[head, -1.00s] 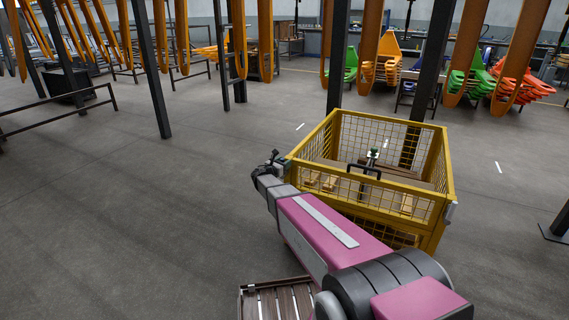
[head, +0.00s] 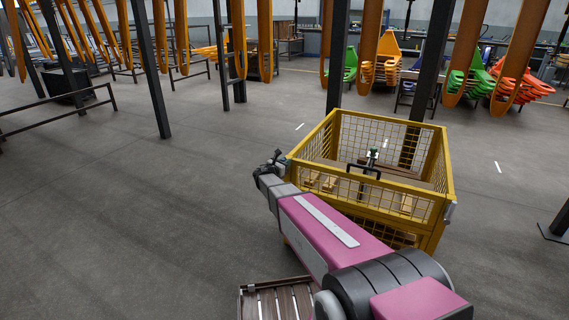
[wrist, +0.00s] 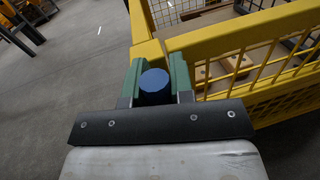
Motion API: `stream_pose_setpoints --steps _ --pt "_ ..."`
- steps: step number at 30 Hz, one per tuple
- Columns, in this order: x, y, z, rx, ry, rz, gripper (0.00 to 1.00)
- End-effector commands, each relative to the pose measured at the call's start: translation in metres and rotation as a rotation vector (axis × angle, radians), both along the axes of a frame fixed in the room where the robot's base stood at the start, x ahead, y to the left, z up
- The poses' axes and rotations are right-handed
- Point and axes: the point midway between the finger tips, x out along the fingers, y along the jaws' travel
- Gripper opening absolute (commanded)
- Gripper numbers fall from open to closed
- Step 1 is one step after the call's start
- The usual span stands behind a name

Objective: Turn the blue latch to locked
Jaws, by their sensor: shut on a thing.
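The blue latch (wrist: 154,84) shows in the wrist view as a round, dark blue knob at the corner of the yellow mesh crate (wrist: 210,38). My gripper (wrist: 155,74) is shut on it, with one green finger on each side. The part of the latch below its round top is hidden by my gripper, so I cannot tell which way it is turned. In the head view my gripper (head: 270,162) is at the left front corner of the crate (head: 400,184), and the latch cannot be made out there.
Wooden pieces lie inside the crate, and a black handle (head: 364,170) shows at its front. A slatted wooden pallet (head: 278,300) lies at the bottom. Dark posts (head: 338,60) stand behind the crate.

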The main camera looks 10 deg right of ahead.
Motion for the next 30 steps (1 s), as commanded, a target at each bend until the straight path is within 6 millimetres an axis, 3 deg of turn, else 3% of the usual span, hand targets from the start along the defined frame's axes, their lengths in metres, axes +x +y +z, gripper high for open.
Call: stream_pose_setpoints --steps 14,30 --pt "-0.018 -0.023 -0.009 0.312 -0.224 -0.001 0.0" --pt "-0.035 -0.046 -0.036 0.726 -0.524 -0.001 0.0"
